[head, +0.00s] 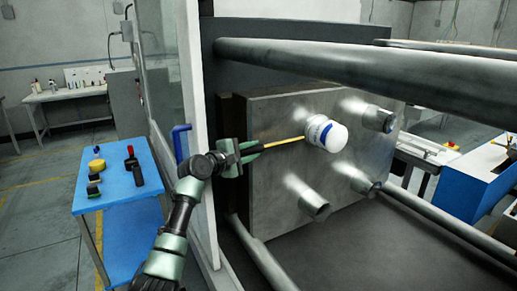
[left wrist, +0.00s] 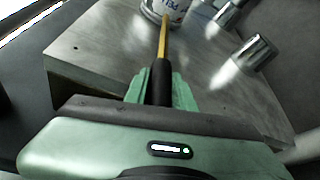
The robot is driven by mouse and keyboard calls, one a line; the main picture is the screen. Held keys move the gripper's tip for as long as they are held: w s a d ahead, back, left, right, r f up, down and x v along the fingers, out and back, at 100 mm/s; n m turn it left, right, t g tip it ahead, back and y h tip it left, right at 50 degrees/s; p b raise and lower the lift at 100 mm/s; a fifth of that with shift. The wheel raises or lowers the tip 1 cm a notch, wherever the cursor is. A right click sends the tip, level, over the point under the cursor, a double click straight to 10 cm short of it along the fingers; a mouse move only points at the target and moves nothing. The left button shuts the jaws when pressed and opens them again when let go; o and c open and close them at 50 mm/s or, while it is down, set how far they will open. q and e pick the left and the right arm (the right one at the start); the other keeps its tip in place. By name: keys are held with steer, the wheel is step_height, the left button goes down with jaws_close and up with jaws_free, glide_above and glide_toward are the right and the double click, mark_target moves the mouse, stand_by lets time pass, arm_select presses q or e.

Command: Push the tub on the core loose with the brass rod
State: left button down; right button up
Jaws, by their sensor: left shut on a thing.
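The white tub (head: 326,134) with blue print sits on the core at the front of the grey metal block (head: 265,180). The tub hides its core. My left gripper (head: 250,150) is shut on the dark handle of the brass rod (head: 285,143). The rod points right, and its tip reaches the tub's left side in the head view; I cannot tell whether it touches. In the left wrist view the rod (left wrist: 165,42) runs from the black handle up to the tub (left wrist: 170,8), which is cut off at the top edge. My right gripper is not in view.
Several bare metal cores (head: 315,205) stick out of the block around the tub. Thick steel bars (head: 350,70) pass above and below it. A white door edge (head: 200,130) stands close to my left arm. A blue table (head: 115,175) with tools is at left.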

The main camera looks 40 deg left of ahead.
arm_select(q)
steer(key=shift+s+a, duration=0.3)
steer(key=shift+s, duration=0.45)
steer(key=shift+s+a, duration=0.35)
steer(key=shift+s, duration=0.45)
steer(key=shift+s+a, duration=0.3)
steer(key=shift+s, duration=0.45)
steer(key=shift+d, duration=0.1)
